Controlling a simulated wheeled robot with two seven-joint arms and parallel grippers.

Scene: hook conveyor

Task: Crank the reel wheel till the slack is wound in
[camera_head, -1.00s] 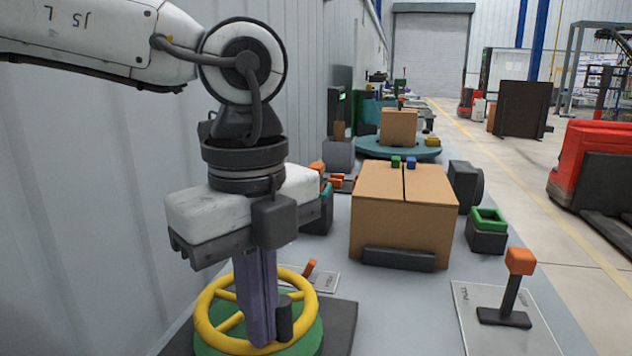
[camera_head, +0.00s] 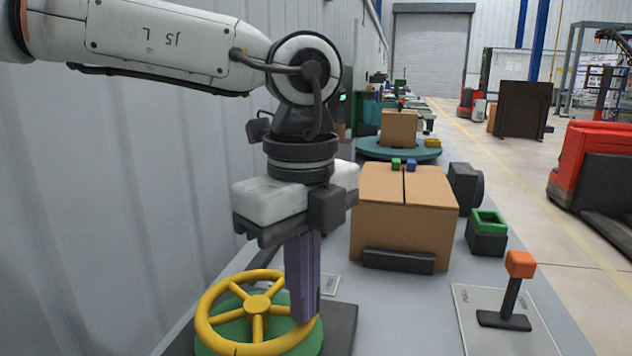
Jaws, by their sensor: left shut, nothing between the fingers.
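The yellow reel wheel (camera_head: 257,306) lies flat over a green round base (camera_head: 230,333) at the lower left. It has several spokes and a hub. My left gripper (camera_head: 304,318) points down with its purple-grey fingers together and nothing held. Its fingertips are at the right part of the wheel's rim; whether they touch it I cannot tell. The crank knob, dark in the earlier view, is mostly hidden behind or beside the fingers. My right gripper is not in view. No cable or slack is clearly visible.
A cardboard box (camera_head: 401,225) stands to the right of the wheel. An orange-topped lever (camera_head: 519,265) rises from a plate at the lower right. A green-rimmed container (camera_head: 488,222) stands behind the lever. A corrugated wall (camera_head: 90,200) borders the left side.

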